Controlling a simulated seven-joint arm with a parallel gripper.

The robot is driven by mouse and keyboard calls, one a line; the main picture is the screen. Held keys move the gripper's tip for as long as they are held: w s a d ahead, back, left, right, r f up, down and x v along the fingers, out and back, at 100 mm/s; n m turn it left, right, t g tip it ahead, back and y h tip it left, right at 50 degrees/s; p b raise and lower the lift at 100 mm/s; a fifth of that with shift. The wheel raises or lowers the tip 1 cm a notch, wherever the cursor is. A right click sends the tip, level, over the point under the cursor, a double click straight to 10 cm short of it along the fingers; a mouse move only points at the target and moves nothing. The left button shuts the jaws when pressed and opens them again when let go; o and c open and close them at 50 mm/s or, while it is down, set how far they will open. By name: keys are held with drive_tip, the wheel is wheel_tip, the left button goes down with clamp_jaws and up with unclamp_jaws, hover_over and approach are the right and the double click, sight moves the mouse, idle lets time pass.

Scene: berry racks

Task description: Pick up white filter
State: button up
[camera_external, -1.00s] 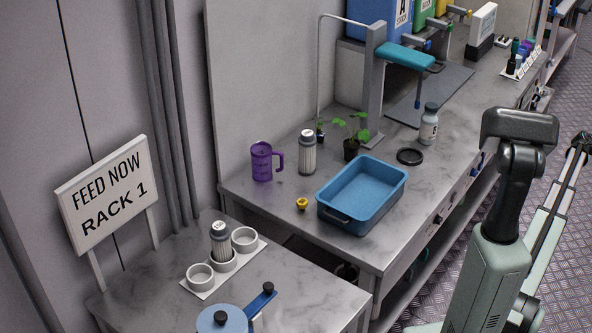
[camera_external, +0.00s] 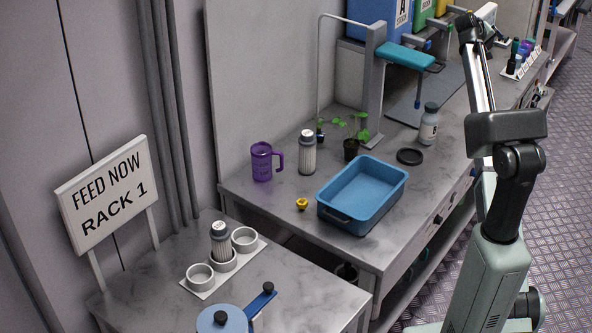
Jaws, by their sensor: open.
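Two ribbed white filters with dark caps are in view. One filter (camera_external: 307,154) stands upright on the main bench, between the purple mug and the small plant. The other filter (camera_external: 221,242) stands upright in the middle cup of a white three-cup holder (camera_external: 199,291) on the near bench. My gripper (camera_external: 493,39) is at the far end of the main bench, small and dark, beside a white box. It is open and far from both filters. Its fingertips are too small to make out clearly.
A blue tray (camera_external: 338,217) sits at the front of the main bench, with a yellow piece (camera_external: 302,204) beside it. The purple mug (camera_external: 262,162), potted plant (camera_external: 351,149), bottle (camera_external: 428,124), black ring (camera_external: 410,156) and stand (camera_external: 374,85) are nearby. A blue lidded pot (camera_external: 226,319) is on the near bench.

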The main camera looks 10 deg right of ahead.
drive_tip(key=s+a+r+n+y, duration=0.1)
drive_tip(key=a+r+y, duration=0.1)
drive_tip(key=a, duration=1)
drive_tip(key=s+a+r+n+t+y, duration=0.1)
drive_tip(key=s+a+r+y, duration=0.1)
drive_tip(key=a, duration=1)
drive_tip(key=s+a+r+n+y, duration=0.1)
drive_tip(key=a+r+y, duration=0.1)
drive_tip(key=a, duration=0.9)
drive_tip(key=shift+s+a+r+t, duration=0.15)
drive_tip(key=shift+a+r, duration=0.05)
drive_tip(key=shift+r, duration=0.2)
drive_tip(key=shift+s+a+r+t, duration=0.1)
drive_tip(key=shift+a+r+t, duration=0.1)
drive_tip(key=shift+r, duration=0.2)
drive_tip(key=s+a+f+y, duration=0.2)
drive_tip(key=s+a+f, duration=0.15)
drive_tip(key=a, duration=0.35)
drive_tip(key=s+a+f+y, duration=0.1)
drive_tip(key=s+a+f, duration=0.1)
drive_tip(key=a+f, duration=0.3)
drive_tip(key=g+y, duration=0.2)
drive_tip(key=y, duration=0.1)
approach(309, 134)
drive_tip(key=x, duration=0.6)
drive_tip(key=shift+f, duration=0.4)
drive_tip(key=shift+x, duration=2.65)
drive_tip(key=c, duration=1.4)
